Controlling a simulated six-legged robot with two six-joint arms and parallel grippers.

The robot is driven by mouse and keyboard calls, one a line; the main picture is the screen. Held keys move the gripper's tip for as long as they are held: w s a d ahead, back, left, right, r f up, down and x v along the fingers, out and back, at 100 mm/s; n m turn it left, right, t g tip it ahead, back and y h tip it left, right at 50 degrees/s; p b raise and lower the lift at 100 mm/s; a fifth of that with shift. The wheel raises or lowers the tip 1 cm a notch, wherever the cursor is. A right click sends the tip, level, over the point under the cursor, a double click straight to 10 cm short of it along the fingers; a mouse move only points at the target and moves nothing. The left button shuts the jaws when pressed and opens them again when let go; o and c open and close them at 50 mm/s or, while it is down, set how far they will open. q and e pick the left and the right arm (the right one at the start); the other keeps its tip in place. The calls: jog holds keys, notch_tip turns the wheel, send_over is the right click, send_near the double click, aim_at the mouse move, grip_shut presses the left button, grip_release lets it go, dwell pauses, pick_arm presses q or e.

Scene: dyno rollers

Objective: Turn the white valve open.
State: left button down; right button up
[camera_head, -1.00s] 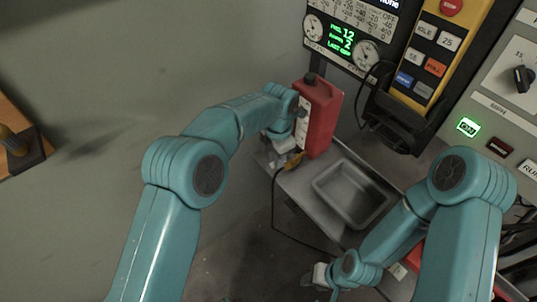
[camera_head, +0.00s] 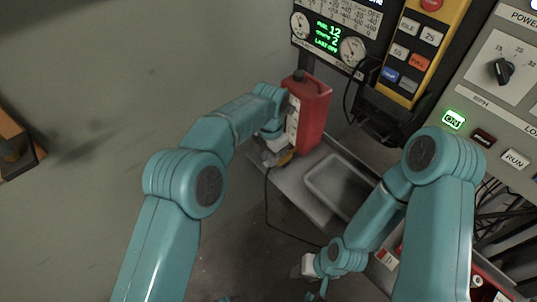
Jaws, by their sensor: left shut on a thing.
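I cannot make out a white valve for certain in this view. My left gripper (camera_head: 275,154) is low at the left side of a red canister (camera_head: 312,112), beside the near end of a metal bench. It is shut on a small yellow piece (camera_head: 286,158), mostly hidden by the gripper. The canister stands upright, with a dark cap and a white strip on its left side. My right gripper (camera_head: 306,268) is low at the bottom middle, away from the canister. Its fingers are too small and partly hidden to judge.
A gauge panel (camera_head: 328,38), a yellow button pendant (camera_head: 412,60) and a grey control console (camera_head: 487,125) stand behind. A dark cable (camera_head: 267,205) hangs below my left gripper.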

pick_arm(q)
jog(key=c, duration=1)
grip_release()
notch_tip(320, 180, up, 16)
jog(key=p, duration=0.3)
jog(key=shift+r, duration=0.2)
